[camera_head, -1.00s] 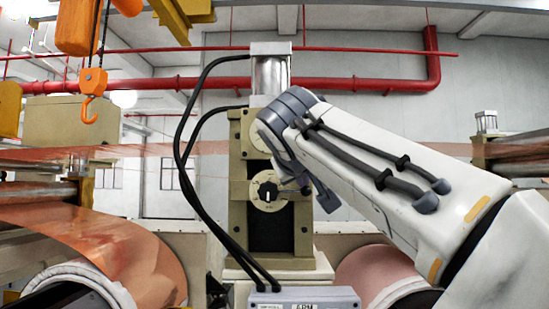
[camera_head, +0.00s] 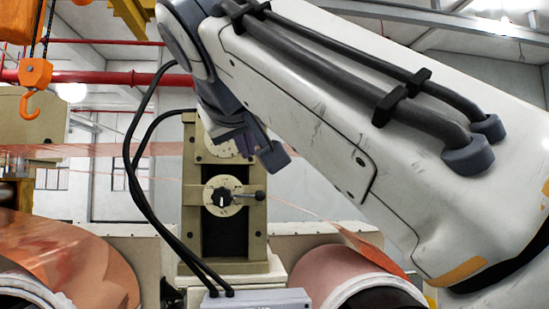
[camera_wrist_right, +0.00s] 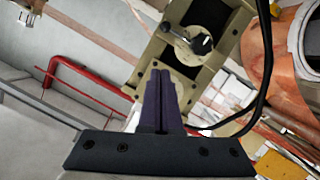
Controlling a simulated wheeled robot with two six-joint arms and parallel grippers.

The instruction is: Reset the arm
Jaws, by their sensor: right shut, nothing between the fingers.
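My right arm comes in from the right in the head view and crosses the upper middle. My right gripper (camera_head: 235,140) is small and partly hidden behind the arm's wrist, in front of the upper part of the beige machine post (camera_head: 258,215). In the right wrist view the two dark fingers of the right gripper (camera_wrist_right: 161,78) lie together, with nothing between them. They point toward the beige post with its round dial and black-handled knob (camera_wrist_right: 195,43). The dial with its lever (camera_head: 222,195) also shows in the head view, below the gripper and apart from it. My left gripper is not in view.
Copper foil rolls stand at the left (camera_head: 65,255) and right (camera_head: 345,272) of the post. Black cables (camera_head: 133,165) loop along its left side. A grey box (camera_head: 256,299) sits at its foot. An orange crane hook (camera_head: 33,88) hangs at the upper left.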

